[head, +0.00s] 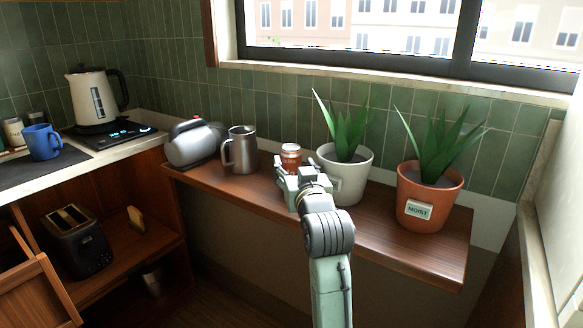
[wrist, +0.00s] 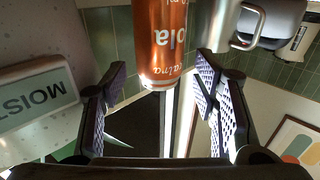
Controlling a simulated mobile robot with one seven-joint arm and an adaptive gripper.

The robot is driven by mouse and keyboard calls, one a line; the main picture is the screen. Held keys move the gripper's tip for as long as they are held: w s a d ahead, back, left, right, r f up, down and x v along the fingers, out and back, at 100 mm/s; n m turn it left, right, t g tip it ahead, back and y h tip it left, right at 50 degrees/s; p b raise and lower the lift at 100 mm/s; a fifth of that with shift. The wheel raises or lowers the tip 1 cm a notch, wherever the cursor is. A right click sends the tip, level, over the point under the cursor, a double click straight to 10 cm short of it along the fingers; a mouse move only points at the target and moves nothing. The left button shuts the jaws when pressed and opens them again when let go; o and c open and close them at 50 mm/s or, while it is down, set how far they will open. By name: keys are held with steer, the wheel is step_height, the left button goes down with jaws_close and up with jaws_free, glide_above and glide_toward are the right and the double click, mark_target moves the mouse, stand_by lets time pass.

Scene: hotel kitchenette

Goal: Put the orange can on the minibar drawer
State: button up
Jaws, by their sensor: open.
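The orange can (head: 291,153) stands on the wooden wall shelf, between the steel mug and the white plant pot. It also shows large and inverted in the wrist view (wrist: 161,40), with pale lettering. My gripper (head: 299,178) is open just in front of the can. In the wrist view its fingers (wrist: 160,85) are spread, with the can's near end in line with the gap and no contact visible. A wooden panel (head: 42,292) at the lower left may be the minibar drawer; I cannot tell for sure.
The white pot (head: 350,180) is close on the right of my gripper, with a terracotta pot (head: 428,205) beyond. A toaster (head: 77,243) sits on the lower left shelf.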

mark_target(293, 162)
steer(key=w, duration=0.2)
steer(key=w+a+p, duration=0.1)
steer(key=w, duration=0.2)
steer(key=shift+w, duration=0.15)
steer(key=shift+r, duration=0.1)
jaws_close()
stand_by(0.5)
